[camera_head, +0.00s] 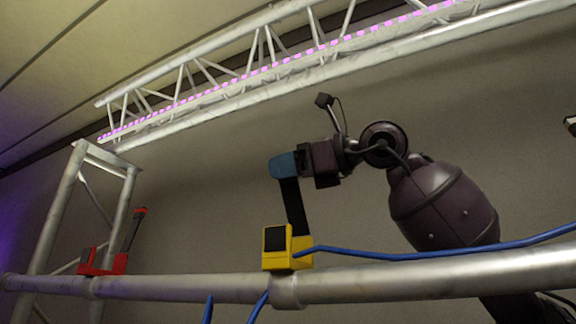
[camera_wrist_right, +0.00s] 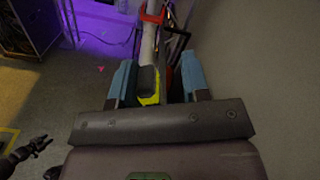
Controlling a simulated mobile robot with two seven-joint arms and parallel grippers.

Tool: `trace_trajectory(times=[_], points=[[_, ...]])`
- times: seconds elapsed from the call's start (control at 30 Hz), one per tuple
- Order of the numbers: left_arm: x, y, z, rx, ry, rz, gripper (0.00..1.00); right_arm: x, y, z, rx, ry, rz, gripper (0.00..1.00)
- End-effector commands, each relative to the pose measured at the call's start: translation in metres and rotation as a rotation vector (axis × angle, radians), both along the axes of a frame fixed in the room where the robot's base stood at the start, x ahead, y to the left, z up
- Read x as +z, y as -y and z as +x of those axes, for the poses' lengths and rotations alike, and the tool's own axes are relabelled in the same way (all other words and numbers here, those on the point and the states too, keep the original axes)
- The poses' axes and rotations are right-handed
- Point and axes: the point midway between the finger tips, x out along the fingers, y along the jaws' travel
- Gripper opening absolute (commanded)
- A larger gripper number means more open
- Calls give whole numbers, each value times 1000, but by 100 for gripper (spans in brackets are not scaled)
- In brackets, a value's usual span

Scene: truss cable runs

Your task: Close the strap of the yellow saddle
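The yellow saddle (camera_head: 300,262) sits on the horizontal tube, with a black block on its near side. Its black strap (camera_head: 293,208) stands up from the saddle, so the saddle is open at the top. My right gripper (camera_head: 284,165) is at the strap's upper end, which its blue fingers hide. In the right wrist view the blue fingers (camera_wrist_right: 157,80) are apart, with a dark rounded piece and some yellow (camera_wrist_right: 150,100) seen between them. No grip on the strap shows. A blue cable (camera_head: 400,255) meets the saddle. My left gripper is not recognizable in either view.
The tube (camera_head: 390,282) crosses the view low down. A red saddle (camera_head: 103,266) with a raised strap (camera_head: 137,226) sits further left on it. Blue cable also hangs below the tube (camera_head: 258,306). A lit truss (camera_head: 260,72) runs overhead. Space between the saddles is clear.

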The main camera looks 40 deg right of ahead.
Motion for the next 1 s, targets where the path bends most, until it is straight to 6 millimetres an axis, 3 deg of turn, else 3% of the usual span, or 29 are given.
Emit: trace_trajectory(times=[0.27,0.7,1.0], points=[[-1,0,0,0,0,0,43,0,2,-3,0,1,1,43],[-9,1,5,-2,16,1,43,-1,28,-54,-1,1,2,43],[-8,1,7,-4,21,0,43,0,35,-67,0,0,0,43]])
